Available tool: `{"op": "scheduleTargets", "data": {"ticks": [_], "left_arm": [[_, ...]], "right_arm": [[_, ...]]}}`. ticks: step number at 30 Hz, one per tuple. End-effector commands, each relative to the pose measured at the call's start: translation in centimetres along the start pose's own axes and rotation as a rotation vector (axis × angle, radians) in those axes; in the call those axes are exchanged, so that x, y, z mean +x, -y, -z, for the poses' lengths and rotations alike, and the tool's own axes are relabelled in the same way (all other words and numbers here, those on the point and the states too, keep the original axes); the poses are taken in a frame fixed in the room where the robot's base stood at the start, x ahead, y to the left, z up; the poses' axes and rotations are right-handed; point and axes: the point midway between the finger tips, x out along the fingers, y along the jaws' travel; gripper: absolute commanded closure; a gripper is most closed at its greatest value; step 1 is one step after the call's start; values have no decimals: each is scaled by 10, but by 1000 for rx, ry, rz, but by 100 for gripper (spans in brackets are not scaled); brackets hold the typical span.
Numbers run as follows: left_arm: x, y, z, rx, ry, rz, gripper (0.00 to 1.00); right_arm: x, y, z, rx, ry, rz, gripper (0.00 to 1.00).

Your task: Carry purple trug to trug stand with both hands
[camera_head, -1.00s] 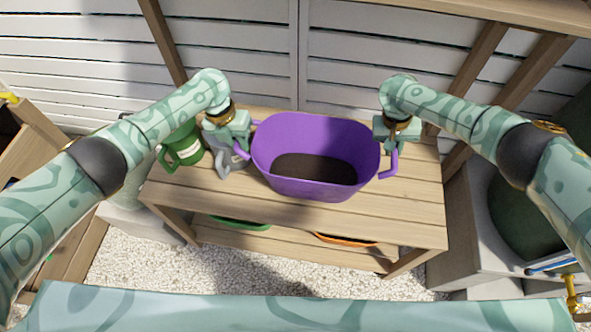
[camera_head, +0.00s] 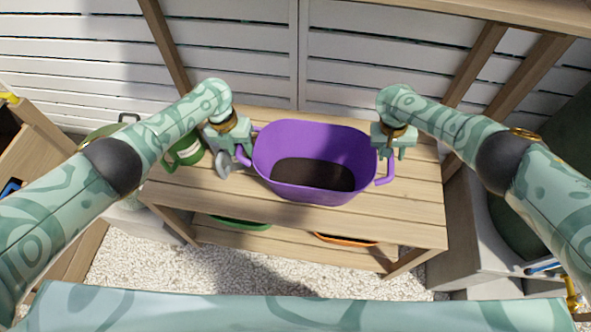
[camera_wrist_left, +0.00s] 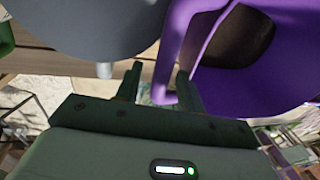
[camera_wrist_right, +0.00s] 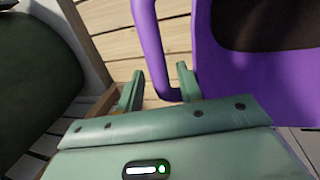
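The purple trug (camera_head: 313,195), with dark soil inside, stands upright on the slatted wooden bench (camera_head: 410,215). I cannot pick out a separate trug stand. My left gripper (camera_wrist_left: 160,78) is open at the trug's left handle (camera_wrist_left: 173,45), which lies nearer its right finger; I cannot tell whether they touch. My right gripper (camera_wrist_right: 160,85) is open, and the right handle (camera_wrist_right: 150,45) runs between its fingers. In the head view, the left gripper (camera_head: 236,152) and right gripper (camera_head: 393,155) flank the trug, their fingertips partly hidden.
A green can (camera_head: 184,152) and a grey object (camera_head: 223,165) stand left of the trug, the grey one close to my left gripper. A green item (camera_head: 240,224) and an orange item (camera_head: 345,239) lie on the lower shelf. The bench front is clear.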

Motion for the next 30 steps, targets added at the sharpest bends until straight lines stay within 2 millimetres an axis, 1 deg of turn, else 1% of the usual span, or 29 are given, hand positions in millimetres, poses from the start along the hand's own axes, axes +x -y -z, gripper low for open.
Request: {"op": "scheduleTargets", "data": {"ticks": [5,8,11,18,23,26,29,30], "left_arm": [[-2,0,0,0,1,1,61],[-9,1,-1,1,2,4,61],[-22,1,-1,1,2,3,61],[-62,0,-1,1,2,0,61],[-76,0,-1,0,0,1,61],[-80,0,0,0,0,-1,61],[-80,0,0,0,0,0,61],[-80,0,0,0,0,0,61]], "right_arm": [[0,2,0,-2,0,4,62],[0,2,0,-2,0,4,62],[0,3,0,-2,0,5,62],[0,3,0,-2,0,5,62],[-1,3,0,-2,0,5,62],[-6,3,0,-2,1,6,62],[-19,3,0,-3,0,8,62],[-26,2,0,-3,-1,7,62]]}}
